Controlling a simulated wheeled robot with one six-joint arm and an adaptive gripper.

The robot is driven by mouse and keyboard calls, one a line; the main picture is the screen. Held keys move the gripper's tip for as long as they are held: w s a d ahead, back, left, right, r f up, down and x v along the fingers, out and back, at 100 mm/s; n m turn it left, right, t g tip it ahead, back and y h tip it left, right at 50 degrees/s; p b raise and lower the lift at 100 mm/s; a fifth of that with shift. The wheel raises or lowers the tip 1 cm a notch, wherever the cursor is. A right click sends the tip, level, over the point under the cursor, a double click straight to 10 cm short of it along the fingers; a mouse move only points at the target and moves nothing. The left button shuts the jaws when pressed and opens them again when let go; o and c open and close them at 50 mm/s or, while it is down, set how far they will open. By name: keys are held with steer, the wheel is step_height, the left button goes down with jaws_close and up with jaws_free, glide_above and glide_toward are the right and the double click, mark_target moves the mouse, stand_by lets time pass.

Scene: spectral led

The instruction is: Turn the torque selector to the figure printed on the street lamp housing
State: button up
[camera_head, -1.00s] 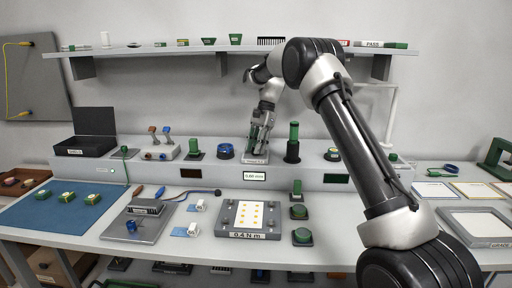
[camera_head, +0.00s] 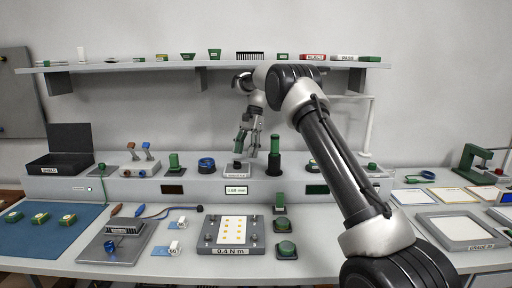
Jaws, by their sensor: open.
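The street lamp housing is a grey panel with yellow dots on a white face (camera_head: 210,240), lying on the bench front; its label reads "0.4 N m". My gripper (camera_head: 247,150) is open and points down over the raised back ledge. Just below it stands a small grey block with a dark-topped knob (camera_head: 237,170), perhaps the torque selector; its label is too small to read. The gripper looks empty and apart from the block, though the gap is hard to judge. A blue ring-shaped part (camera_head: 206,165) sits to the left on the ledge.
A green cylinder on a black base (camera_head: 274,158) stands close to the right of my gripper. A small display (camera_head: 236,190) is below the block. A green post (camera_head: 174,163) and a black open box (camera_head: 62,164) stand left. A shelf (camera_head: 120,66) hangs above.

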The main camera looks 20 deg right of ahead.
steer(key=w+d, duration=0.1)
steer(key=d, duration=0.1)
steer(key=w+d, duration=0.3)
steer(key=d, duration=0.1)
steer(key=shift+w, duration=0.15)
steer(key=shift+w+d, duration=0.25)
steer(key=shift+d, duration=0.3)
